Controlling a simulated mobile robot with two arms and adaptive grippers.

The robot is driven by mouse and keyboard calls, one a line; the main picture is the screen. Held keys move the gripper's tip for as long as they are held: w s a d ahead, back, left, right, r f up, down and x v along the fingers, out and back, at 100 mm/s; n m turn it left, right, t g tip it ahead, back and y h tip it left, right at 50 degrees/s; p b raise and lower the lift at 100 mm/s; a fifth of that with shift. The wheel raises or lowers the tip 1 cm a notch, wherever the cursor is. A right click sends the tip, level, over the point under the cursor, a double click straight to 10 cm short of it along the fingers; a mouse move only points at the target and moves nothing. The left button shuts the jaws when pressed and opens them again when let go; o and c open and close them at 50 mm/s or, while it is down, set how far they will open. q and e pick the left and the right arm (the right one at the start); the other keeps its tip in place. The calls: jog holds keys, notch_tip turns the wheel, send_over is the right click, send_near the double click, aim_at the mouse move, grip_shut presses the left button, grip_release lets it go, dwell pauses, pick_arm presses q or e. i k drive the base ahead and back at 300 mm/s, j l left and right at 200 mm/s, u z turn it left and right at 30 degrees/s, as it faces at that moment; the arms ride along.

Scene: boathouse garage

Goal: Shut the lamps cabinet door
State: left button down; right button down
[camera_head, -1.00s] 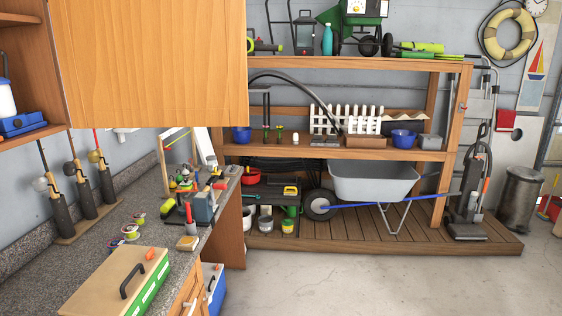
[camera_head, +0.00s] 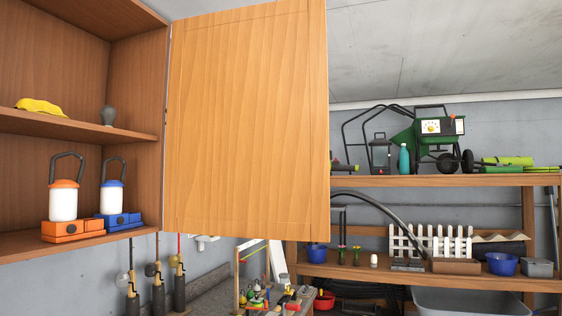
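The lamps cabinet (camera_head: 147,190) hangs on the wall at the left of the head view. Its wooden door (camera_head: 248,125) stands wide open, swung out from the cabinet's right side. Inside, an orange lantern (camera_head: 64,200) and a blue lantern (camera_head: 112,198) stand on the lower shelf. A yellow cloth-like item (camera_head: 40,106) and a grey bulb-shaped item (camera_head: 108,115) are on the upper shelf. Neither of my grippers shows in the view.
A workbench with small tools (camera_head: 268,297) lies below the door. A wooden shelf unit (camera_head: 400,181) at the back right holds a green spreader (camera_head: 440,135), a white picket fence piece (camera_head: 432,243) and blue bowls (camera_head: 502,264). Fishing rods (camera_head: 155,285) stand below the cabinet.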

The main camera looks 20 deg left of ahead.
aim_at(247, 143)
jog(key=i+u, duration=0.1)
jog(key=u, duration=1.3)
jog(key=i+l+u, duration=0.2)
jog(key=l+u, duration=0.25)
jog(key=l, duration=0.15)
jog(key=i+l+u, duration=0.1)
jog(key=l+u, duration=0.35)
jog(key=l, duration=0.2)
jog(key=l+u, duration=0.45)
jog(key=l, duration=0.2)
jog(key=k+l+u, duration=0.15)
jog(key=l+u, duration=0.35)
jog(key=l, duration=0.15)
jog(key=k+l, duration=0.1)
jog(key=l, duration=0.35)
jog(key=k+l, duration=0.1)
jog(key=l, duration=0.3)
jog(key=k+l, duration=0.15)
jog(key=l, duration=0.3)
jog(key=k+l, duration=0.1)
jog(key=l, duration=0.3)
jog(key=k+l+u, duration=0.1)
jog(key=l, duration=0.35)
jog(key=k+l, duration=0.1)
jog(key=l, duration=0.3)
